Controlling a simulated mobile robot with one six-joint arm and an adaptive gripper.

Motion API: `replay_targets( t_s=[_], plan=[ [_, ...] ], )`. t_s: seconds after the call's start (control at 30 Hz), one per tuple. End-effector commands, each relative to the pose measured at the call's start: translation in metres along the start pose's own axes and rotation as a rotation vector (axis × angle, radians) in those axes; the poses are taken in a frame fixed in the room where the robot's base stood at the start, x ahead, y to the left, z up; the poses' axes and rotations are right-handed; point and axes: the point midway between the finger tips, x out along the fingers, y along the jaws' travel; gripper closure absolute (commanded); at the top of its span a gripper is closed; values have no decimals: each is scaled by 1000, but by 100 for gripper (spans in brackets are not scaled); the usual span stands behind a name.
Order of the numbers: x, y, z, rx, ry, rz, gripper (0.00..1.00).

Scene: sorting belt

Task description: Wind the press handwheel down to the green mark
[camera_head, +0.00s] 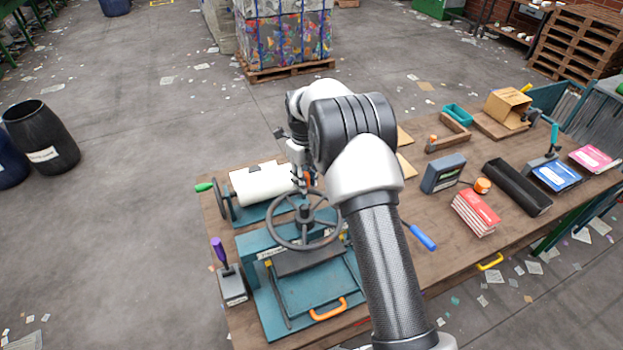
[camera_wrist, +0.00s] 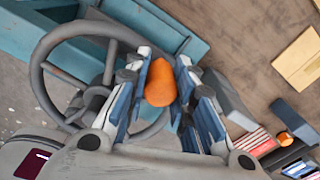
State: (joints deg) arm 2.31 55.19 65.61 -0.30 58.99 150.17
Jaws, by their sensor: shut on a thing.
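The teal press (camera_head: 262,282) stands at the front left of the bench. Its dark grey handwheel (camera_head: 304,213) lies roughly flat above it and fills the left of the wrist view (camera_wrist: 42,62). An orange knob (camera_wrist: 160,84) sits at the wheel's rim. My gripper (camera_wrist: 159,76) is shut on this knob, with a finger on either side of it. In the head view my gripper (camera_head: 305,180) is at the wheel's far rim, partly hidden by my arm. I cannot make out the green mark.
A white roller device (camera_head: 262,183) stands close behind the wheel. A purple-handled tool (camera_head: 222,256) is left of the press. Right of my arm lie a blue screwdriver (camera_head: 423,238), red booklets (camera_head: 475,212) and a grey box (camera_head: 443,174).

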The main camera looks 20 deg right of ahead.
Motion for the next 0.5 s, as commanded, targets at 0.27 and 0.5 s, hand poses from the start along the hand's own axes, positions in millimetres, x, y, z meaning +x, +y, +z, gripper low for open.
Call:
replay_targets(
  t_s=[0.27, 0.5],
  plan=[
    [0, -1, -1, 0, 5, -3, 100],
    [1, -2, -1, 0, 5, -4, 73]
  ],
)
